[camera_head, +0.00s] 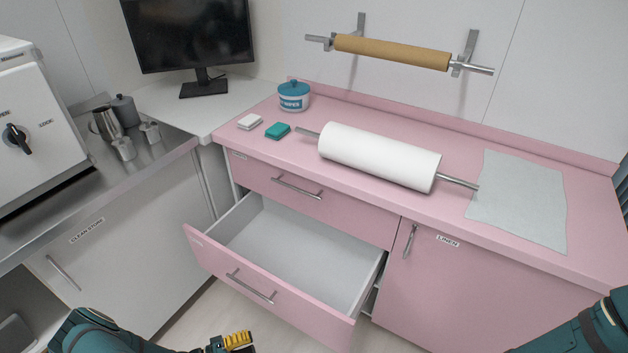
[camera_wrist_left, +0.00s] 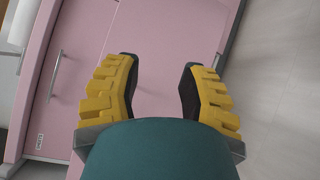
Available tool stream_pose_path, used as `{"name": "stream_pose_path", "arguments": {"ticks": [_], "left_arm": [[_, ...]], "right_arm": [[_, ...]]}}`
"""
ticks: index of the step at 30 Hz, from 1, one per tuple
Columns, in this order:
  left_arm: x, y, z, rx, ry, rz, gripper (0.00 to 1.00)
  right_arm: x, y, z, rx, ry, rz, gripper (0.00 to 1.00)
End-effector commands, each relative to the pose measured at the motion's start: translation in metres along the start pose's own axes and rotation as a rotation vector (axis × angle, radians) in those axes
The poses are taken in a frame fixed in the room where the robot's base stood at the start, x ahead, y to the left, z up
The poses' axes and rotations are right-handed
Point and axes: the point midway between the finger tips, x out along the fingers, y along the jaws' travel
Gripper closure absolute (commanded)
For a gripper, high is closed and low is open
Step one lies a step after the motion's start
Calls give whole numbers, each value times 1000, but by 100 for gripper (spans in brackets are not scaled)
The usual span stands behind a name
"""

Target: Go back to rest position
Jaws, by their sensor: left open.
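My left gripper (camera_head: 232,343) shows only partly at the bottom edge of the head view, in front of the open drawer and apart from its handle. In the left wrist view, my left gripper (camera_wrist_left: 160,85) has its two yellow-padded fingers spread, with nothing between them. Pink cabinet fronts (camera_wrist_left: 150,50) lie beyond the fingers. My right arm (camera_head: 585,325) enters at the lower right corner of the head view; its gripper is out of the frame.
An empty lower drawer (camera_head: 290,250) stands pulled out from the pink cabinet. On the counter are a white paper roll (camera_head: 380,157) on a bar, a grey sheet (camera_head: 520,200), a wipes tub (camera_head: 293,97) and two small packs. A brown roll (camera_head: 392,51) hangs on the wall.

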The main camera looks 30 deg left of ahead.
Motion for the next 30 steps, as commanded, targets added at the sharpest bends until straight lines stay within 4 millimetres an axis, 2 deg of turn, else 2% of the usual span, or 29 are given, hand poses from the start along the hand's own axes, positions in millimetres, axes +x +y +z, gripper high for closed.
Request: {"name": "stream_pose_path", "arguments": {"ticks": [1,3,6,9,14,21,25,30], "left_arm": [[24,5,9,-24,-90,-71,59],[50,7,25,-62,-200,-190,59],[80,10,50,-86,-334,-374,59],[101,13,74,-78,-435,-561,59],[122,23,106,7,-530,-842,59],[147,53,139,265,-537,-1149,59],[163,77,155,446,-492,-1226,59],[184,111,180,648,-423,-1223,59]], "right_arm": [[0,0,0,0,0,0,53],[0,0,0,0,0,0,53],[0,0,0,0,0,0,53],[0,0,0,0,0,0,53],[0,0,0,0,0,0,53],[0,0,0,0,0,0,53],[0,0,0,0,0,0,53],[0,0,0,0,0,0,53]]}}
